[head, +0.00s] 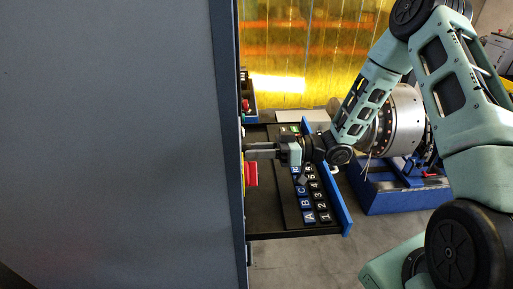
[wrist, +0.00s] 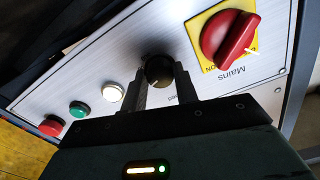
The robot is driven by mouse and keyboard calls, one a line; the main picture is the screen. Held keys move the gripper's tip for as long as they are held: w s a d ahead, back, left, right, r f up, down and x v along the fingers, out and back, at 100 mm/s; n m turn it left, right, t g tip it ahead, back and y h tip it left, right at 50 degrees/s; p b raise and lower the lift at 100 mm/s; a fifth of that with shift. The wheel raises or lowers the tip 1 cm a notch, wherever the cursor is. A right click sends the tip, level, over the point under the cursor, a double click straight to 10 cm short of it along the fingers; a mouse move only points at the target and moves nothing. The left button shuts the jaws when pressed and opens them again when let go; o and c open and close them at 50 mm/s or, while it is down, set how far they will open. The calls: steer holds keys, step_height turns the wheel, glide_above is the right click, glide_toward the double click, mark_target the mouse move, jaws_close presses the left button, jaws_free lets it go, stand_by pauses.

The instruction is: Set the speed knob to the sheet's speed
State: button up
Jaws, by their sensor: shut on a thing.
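In the wrist view the black speed knob (wrist: 158,71) sits on a brushed-metal panel (wrist: 190,45). My gripper (wrist: 160,80) is shut on this knob, with one finger on each side of it. In the head view my gripper (head: 250,151) reaches left to the cabinet's front face, and the knob is hidden behind the cabinet edge. I cannot make out the speed sheet in either view.
A red Mains switch (wrist: 230,37) on a yellow plate is close to the knob. White (wrist: 112,91), green (wrist: 78,109) and red (wrist: 51,126) buttons or lamps line the panel. An open drawer (head: 270,222) with lettered and numbered tiles lies below my arm. A rotor (head: 405,120) stands behind.

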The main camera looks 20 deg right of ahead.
steer(key=shift+m, duration=0.6)
steer(key=o, duration=1)
steer(key=shift+c, duration=0.2)
steer(key=b+v, duration=0.3)
steer(key=v, duration=0.4)
steer(key=shift+d, duration=0.3)
steer(key=shift+s, duration=0.1)
